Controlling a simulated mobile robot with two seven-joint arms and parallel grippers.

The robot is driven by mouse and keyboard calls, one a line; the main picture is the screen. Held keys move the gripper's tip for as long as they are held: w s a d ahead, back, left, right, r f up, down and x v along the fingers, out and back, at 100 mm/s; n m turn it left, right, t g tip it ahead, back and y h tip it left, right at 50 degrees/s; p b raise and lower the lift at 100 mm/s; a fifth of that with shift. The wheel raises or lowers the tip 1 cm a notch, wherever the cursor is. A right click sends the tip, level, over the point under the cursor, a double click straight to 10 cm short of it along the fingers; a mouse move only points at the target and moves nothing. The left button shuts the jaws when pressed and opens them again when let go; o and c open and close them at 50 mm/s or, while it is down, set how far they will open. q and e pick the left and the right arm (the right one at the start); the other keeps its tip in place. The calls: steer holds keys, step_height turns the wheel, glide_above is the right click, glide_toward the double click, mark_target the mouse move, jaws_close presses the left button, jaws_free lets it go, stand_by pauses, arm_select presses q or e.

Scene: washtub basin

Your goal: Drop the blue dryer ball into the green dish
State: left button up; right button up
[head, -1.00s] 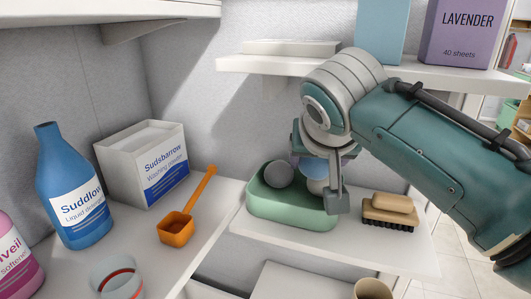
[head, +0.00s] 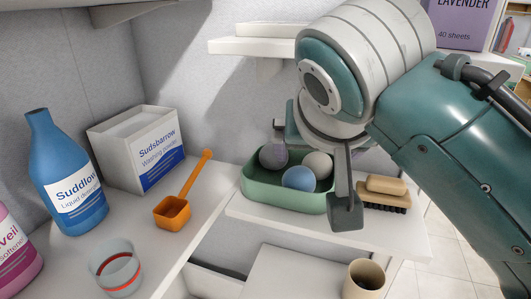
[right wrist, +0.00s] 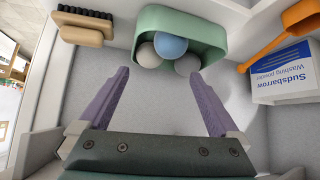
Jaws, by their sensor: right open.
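The blue dryer ball (head: 298,179) lies in the green dish (head: 287,199), against two grey balls, the left one (head: 273,156) and the right one (head: 318,164). My right gripper (head: 311,166) is open and empty above the dish, its fingers apart and clear of the ball. In the right wrist view the open fingers (right wrist: 158,74) show below the dish (right wrist: 205,22), with the blue ball (right wrist: 170,46) inside its rim. My left gripper is in neither view.
A brush with a wooden block (head: 385,194) lies right of the dish on the same shelf. An orange scoop (head: 173,212), washing powder box (head: 140,150) and blue bottle (head: 66,175) stand at left. A tan cup (head: 363,279) is lower down.

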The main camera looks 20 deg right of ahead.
steer(key=s+d+f+n+g+y, duration=0.1)
steer(key=s+f+n+g, duration=0.1)
steer(key=s, duration=1.1)
steer(key=s+d+f+n+g+y, duration=0.1)
steer(key=s+f+n, duration=0.3)
steer(key=s, duration=0.9)
step_height(320, 180, down, 3)
steer(key=shift+f+g+y+b, duration=0.2)
steer(key=shift+g+y+b, duration=0.15)
steer(key=shift+g+y, duration=0.45)
